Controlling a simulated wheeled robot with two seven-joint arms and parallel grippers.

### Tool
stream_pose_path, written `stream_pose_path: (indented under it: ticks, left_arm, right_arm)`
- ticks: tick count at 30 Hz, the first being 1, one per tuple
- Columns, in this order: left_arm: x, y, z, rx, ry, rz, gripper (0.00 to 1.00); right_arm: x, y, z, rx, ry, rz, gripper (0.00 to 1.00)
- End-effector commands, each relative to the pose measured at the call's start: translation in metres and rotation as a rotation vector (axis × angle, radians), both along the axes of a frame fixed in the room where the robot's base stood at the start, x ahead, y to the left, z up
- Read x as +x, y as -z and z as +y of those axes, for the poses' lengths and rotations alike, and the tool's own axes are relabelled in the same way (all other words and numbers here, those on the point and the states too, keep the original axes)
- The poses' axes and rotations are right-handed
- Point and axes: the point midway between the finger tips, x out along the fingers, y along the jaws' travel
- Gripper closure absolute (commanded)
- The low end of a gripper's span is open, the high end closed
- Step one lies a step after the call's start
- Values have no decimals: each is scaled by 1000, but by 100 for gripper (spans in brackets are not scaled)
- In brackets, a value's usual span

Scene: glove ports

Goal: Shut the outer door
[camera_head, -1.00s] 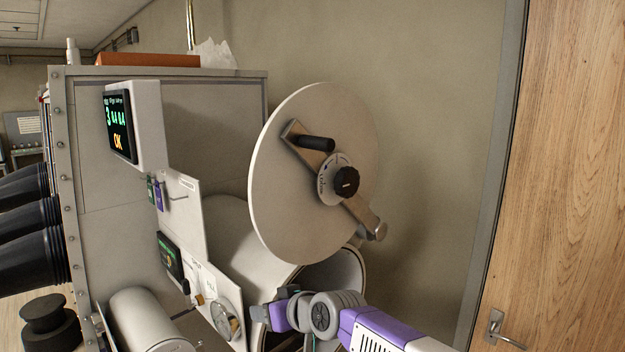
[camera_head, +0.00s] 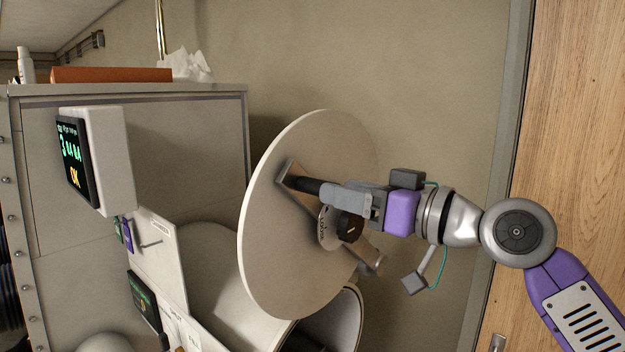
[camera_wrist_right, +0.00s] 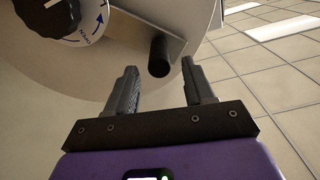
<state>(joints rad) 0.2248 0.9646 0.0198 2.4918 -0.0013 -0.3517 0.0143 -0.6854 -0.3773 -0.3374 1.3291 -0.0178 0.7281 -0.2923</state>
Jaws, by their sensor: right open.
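The outer door (camera_head: 285,235) is a round pale disc standing open above and in front of the mouth of a cylindrical port (camera_head: 338,325). A metal bar crosses its face, with a black handle peg (camera_head: 308,186) at its upper end and a black knob (camera_head: 349,227) on a marked dial in the middle. My right gripper (camera_head: 335,192) is at the peg. In the right wrist view my right gripper (camera_wrist_right: 160,85) is open, and the black peg (camera_wrist_right: 158,57) stands between and just beyond its fingertips. Touch cannot be told. My left gripper is not in view.
A large grey box (camera_head: 185,150) stands at the left, carrying a display (camera_head: 75,160) that reads OK. An orange item (camera_head: 110,75) and white tissue (camera_head: 187,66) lie on top. A wooden door (camera_head: 575,130) is at the right.

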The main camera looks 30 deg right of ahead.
Motion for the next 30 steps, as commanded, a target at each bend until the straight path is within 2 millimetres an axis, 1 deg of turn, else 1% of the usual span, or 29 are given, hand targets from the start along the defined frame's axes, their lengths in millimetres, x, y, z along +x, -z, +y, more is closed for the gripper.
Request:
stream_pose_path:
  ticks: [1,3,9,13,21,26,30]
  left_arm:
    - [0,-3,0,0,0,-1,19]
    - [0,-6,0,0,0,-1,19]
    - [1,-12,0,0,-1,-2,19]
    - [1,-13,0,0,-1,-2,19]
    - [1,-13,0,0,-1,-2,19]
    - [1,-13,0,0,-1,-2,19]
    - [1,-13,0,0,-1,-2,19]
  right_arm:
    - [9,0,6,-4,-3,4,47]
    - [21,0,11,-4,-3,6,47]
    - [45,0,20,-3,-3,5,47]
    - [52,0,23,-1,0,3,47]
    - [53,1,23,-1,1,3,47]
    - [53,1,23,-1,1,3,72]
    - [53,1,23,-1,0,3,93]
